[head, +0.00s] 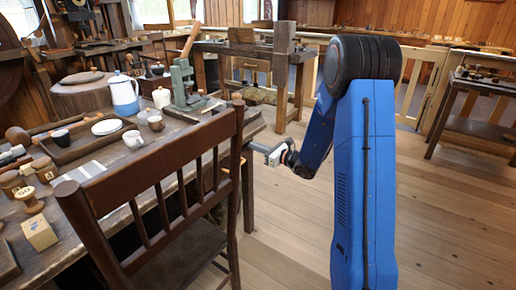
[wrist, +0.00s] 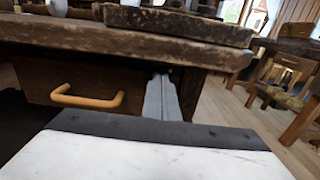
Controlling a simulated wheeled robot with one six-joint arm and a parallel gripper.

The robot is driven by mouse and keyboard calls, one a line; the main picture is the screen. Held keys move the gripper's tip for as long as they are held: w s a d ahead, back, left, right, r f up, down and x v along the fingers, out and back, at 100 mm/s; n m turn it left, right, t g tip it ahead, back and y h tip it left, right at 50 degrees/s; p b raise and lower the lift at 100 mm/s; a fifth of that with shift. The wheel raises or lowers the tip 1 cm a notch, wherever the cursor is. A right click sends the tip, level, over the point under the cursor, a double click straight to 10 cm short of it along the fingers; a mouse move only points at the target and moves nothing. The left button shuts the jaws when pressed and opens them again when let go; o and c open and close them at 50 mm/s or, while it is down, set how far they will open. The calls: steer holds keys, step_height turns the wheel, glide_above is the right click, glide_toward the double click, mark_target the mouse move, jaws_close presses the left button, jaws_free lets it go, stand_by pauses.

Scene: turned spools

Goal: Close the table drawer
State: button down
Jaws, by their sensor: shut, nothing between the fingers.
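The table drawer (wrist: 140,88) shows in the wrist view as a dark brown wooden front under the tabletop, with a light wooden bar handle (wrist: 88,100) at the left. I cannot tell how far the drawer stands out. My gripper (wrist: 162,84) is shut and empty, its grey fingers pointing at the right part of the drawer front, right of the handle. I cannot tell whether the tips touch it. In the head view my gripper (head: 256,149) is beside the right end of the worktable (head: 100,158); the drawer front cannot be made out there.
A dark wooden chair (head: 160,170) stands against the table, left of my gripper. The floor at right is clear up to another table (head: 480,85).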

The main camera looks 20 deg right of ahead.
stand_by(0.3)
steer(key=x, duration=0.3)
steer(key=shift+w+r, duration=0.1)
steer(key=shift+w, duration=0.1)
steer(key=shift+r, duration=0.1)
